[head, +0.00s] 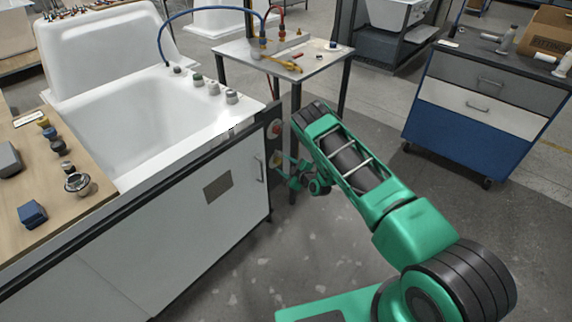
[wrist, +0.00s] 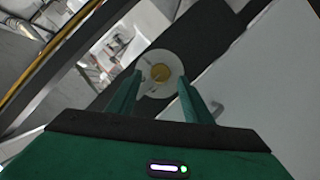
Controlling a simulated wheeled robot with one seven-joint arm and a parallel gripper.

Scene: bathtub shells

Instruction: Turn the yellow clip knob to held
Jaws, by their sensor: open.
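The fingertips look short of the knob; I cannot tell how far. In the head view my gripper (head: 284,174) is at the end panel of the white tub cabinet, in front of a pale yellowish dial (head: 277,159) partly hidden by it. The dial's setting is not readable.
A red knob (head: 274,129) sits above the dial on the same dark panel. The cabinet handle (head: 258,169) is close on the left. A small metal table (head: 318,62) with hoses stands behind my arm. Open floor lies to the right, before a blue drawer cart (head: 460,135).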

